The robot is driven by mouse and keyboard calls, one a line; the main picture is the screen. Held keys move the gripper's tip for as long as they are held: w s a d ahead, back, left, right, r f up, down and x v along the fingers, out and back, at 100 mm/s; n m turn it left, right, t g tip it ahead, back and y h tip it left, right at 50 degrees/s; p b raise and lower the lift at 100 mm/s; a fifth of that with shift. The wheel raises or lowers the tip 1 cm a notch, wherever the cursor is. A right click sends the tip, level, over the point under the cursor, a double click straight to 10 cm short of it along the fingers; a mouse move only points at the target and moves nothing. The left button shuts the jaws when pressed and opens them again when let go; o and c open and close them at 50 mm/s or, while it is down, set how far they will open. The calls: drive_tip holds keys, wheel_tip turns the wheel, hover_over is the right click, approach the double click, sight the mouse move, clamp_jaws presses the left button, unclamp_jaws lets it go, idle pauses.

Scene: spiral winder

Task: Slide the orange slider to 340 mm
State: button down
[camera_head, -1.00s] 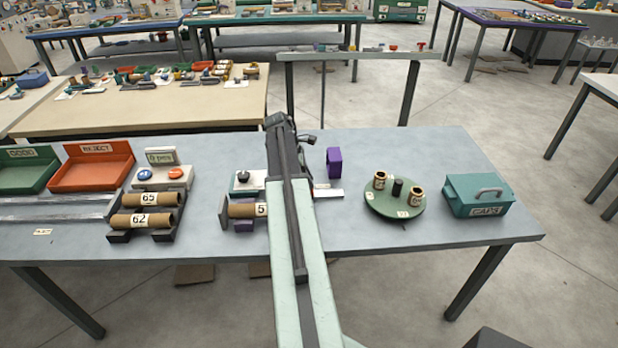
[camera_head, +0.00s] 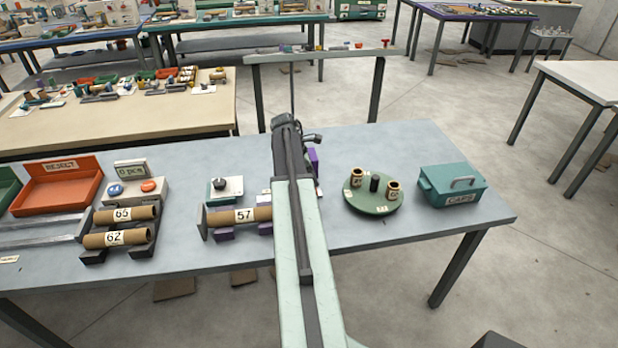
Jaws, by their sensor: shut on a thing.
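I see no orange slider in view; my arm covers a strip of the table where it may be. A cardboard tube marked 57 (camera_head: 240,216) lies on a low holder with a dark end plate (camera_head: 203,222) at its left. The tube's right end is hidden behind my arm. The dark far end of my arm reaches over the table just right of the tube. My gripper's fingers and anything between them are hidden behind the arm. A purple block (camera_head: 313,157) shows just right of the arm, partly covered.
A knob box (camera_head: 225,189) stands behind the tube. Left are tubes 65 (camera_head: 128,214) and 62 (camera_head: 115,238), a button box (camera_head: 135,190) and the red REJECT tray (camera_head: 60,188). Right are a round green turntable (camera_head: 372,207) and a teal CAPS box (camera_head: 452,188). The front right tabletop is bare.

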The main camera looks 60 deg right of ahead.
drive_tip(key=c, duration=1.2)
unclamp_jaws()
drive_tip(key=shift+s+d, duration=0.15)
drive_tip(key=shift+d, duration=0.1)
drive_tip(key=shift+a, duration=0.2)
drive_tip(key=p+v, duration=0.7)
drive_tip(key=v, duration=0.1)
drive_tip(key=shift+f, duration=0.1)
drive_tip(key=shift+w+a, duration=0.1)
drive_tip(key=shift+w, duration=0.1)
